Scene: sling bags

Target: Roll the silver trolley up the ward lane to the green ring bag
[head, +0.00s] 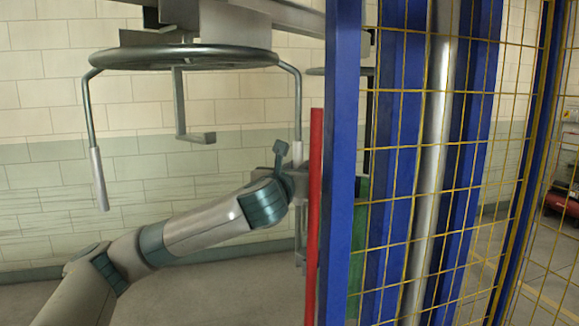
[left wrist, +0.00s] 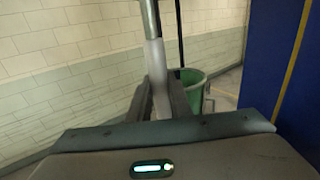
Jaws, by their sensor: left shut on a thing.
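The silver trolley (head: 236,22) hangs from an overhead rail at the top of the head view. Below it are a dark metal ring (head: 185,57) and hanging rods with pale grips. My left gripper (head: 297,168) is at the right-hand rod; its fingertips are partly hidden by the arm. In the left wrist view my left gripper (left wrist: 160,102) is shut around the rod's pale grip (left wrist: 158,70), which stands roughly upright. I cannot make out a green ring bag in either view. My right gripper is not in view.
Blue posts (head: 341,130) and a yellow mesh fence (head: 460,170) stand close on the right, with a red upright bar (head: 314,215) beside my gripper. A green bucket (left wrist: 192,88) stands on the floor beyond. A tiled wall (head: 60,160) runs along the left.

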